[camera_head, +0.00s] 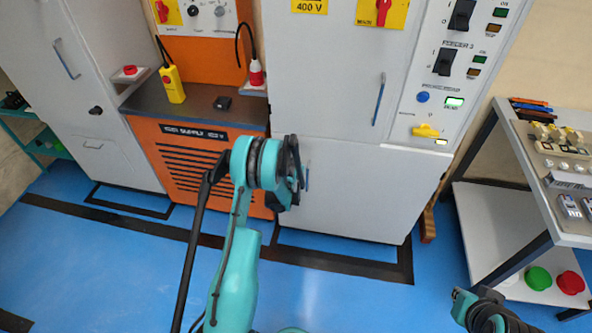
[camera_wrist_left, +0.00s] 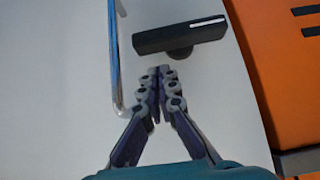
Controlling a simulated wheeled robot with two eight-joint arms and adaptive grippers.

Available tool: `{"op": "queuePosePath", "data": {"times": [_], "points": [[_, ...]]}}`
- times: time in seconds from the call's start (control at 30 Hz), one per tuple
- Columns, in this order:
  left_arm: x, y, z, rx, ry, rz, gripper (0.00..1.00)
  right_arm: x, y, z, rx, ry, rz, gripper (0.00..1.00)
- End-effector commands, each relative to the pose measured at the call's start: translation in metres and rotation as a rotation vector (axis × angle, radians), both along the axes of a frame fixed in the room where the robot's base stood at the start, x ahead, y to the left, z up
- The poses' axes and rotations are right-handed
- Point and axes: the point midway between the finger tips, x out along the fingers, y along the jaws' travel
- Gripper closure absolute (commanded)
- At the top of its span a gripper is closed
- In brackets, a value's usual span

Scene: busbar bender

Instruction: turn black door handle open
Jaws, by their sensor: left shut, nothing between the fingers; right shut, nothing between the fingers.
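The black door handle (camera_wrist_left: 182,37) is a dark bar on a short round post, on a pale grey door (camera_wrist_left: 65,85) in the left wrist view. It lies across that picture, slightly tilted. My left gripper (camera_wrist_left: 160,72) is shut and empty, its fingertips just below the handle post with a small apparent gap; contact cannot be judged. In the head view my teal left arm stands before the grey cabinet and hides the black handle and most of that gripper. My right gripper (camera_head: 462,300) is shut and empty at the lower right, away from the cabinets.
A blue-grey pull bar (camera_wrist_left: 113,55) is beside the handle, left in the wrist view. An orange supply cabinet (camera_head: 180,150) adjoins the grey cabinet (camera_head: 360,190). A shelved table (camera_head: 500,200) stands at the right. The blue floor (camera_head: 120,260) before the cabinets is largely clear.

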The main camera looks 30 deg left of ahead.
Motion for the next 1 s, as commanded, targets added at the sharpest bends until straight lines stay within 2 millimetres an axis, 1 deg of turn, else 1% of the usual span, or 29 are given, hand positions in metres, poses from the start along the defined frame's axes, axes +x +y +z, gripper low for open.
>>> {"op": "queuePosePath", "data": {"times": [0.03, 0.2, 1.0], "points": [[0.0, 0.0, -0.009, 0.0, 0.0, 0.0, 1.0, 0.0, 0.0, -0.006, 0.0, 0.0, 0.0, 1.0], [0.0, 0.0, -0.018, 0.0, 0.0, 0.0, 1.0, 0.0, 0.0, -0.01, 0.0, 0.0, 0.0, 1.0], [0.0, -0.002, -0.02, 0.0, 0.0, 0.0, 1.0, 0.0, 0.0, -0.009, 0.0, 0.0, 0.0, 1.0]]}}
